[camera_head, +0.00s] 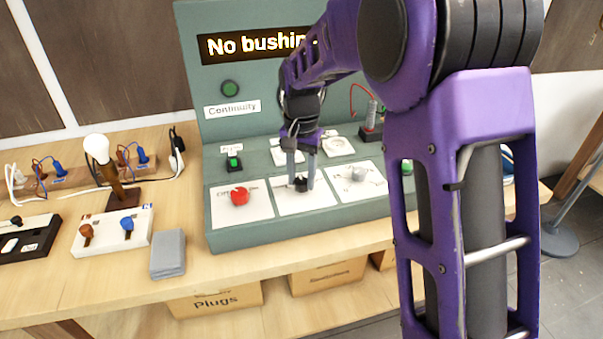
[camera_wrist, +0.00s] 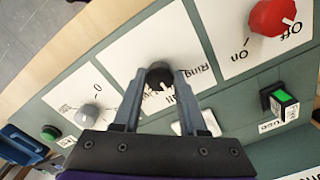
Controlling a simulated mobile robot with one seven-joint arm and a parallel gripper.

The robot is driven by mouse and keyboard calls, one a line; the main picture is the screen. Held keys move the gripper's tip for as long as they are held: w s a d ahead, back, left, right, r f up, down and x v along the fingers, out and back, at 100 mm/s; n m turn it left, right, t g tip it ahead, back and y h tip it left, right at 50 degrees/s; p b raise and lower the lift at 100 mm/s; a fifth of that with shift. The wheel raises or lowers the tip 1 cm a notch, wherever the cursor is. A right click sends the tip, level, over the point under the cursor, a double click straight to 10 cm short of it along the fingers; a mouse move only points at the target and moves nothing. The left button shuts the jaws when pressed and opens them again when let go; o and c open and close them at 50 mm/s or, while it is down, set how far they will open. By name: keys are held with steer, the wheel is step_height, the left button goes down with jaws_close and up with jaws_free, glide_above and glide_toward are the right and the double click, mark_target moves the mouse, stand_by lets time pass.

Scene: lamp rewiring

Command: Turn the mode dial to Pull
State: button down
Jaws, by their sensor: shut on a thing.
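The mode dial is a small black knob (camera_head: 300,184) on the middle white label plate of the green test bench (camera_head: 225,231). In the wrist view the black dial (camera_wrist: 159,73) sits between my fingertips, with the words "Ring" and a partly covered "…ull" printed around it. My gripper (camera_head: 301,183) reaches down from above and is shut on the dial; its two grey fingers also show in the wrist view (camera_wrist: 159,82). The fingers hide part of the label and I cannot tell exactly where the dial points.
A red On/Off knob (camera_head: 239,196) is left of the dial and a grey knob (camera_head: 358,174) is right. A green button (camera_head: 234,162) stands behind. The display (camera_head: 250,45) reads "No bushin…", partly hidden by my arm. A lamp (camera_head: 97,150) stands at the left.

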mark_target(301, 181)
steer(key=shift+m, duration=0.3)
steer(key=shift+c, duration=2.2)
jaws_free()
steer(key=shift+r, duration=0.1)
step_height(301, 181, up, 17)
steer(key=p, duration=0.2)
steer(key=shift+r, duration=0.2)
